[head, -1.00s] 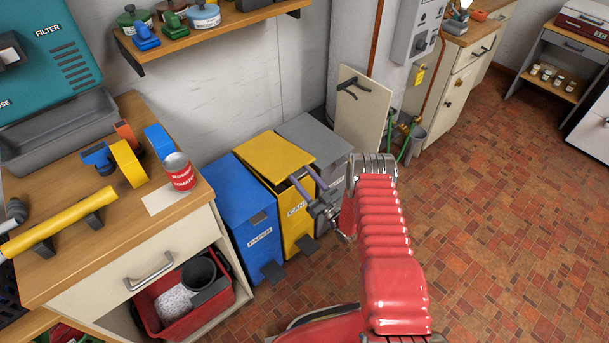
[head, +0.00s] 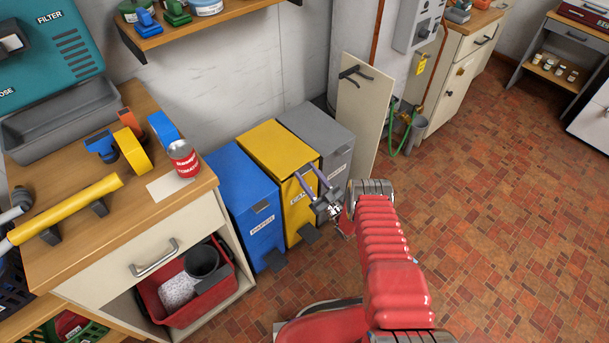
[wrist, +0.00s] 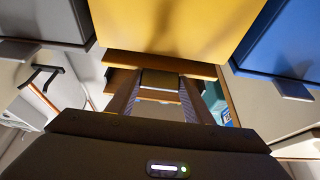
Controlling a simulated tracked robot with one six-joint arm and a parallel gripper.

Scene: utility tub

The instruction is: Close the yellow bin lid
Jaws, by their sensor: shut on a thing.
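The yellow bin (head: 298,215) stands between a blue bin and a grey bin. Its yellow lid (head: 277,147) lies about level with the lids beside it; I cannot tell whether it is fully flush. My gripper (head: 308,178) is at the lid's front edge. In the wrist view, which shows the bins upside down, the gripper's fingers (wrist: 160,88) are on either side of a dark tab (wrist: 162,78) at the lid's front and are shut on it.
The blue bin (head: 243,200) is close on the left and the grey bin (head: 325,135) close on the right. A wooden workbench (head: 125,185) stands further left, with a red can (head: 184,160) near its edge. A pale board (head: 360,115) leans behind. The tiled floor (head: 500,210) at right is clear.

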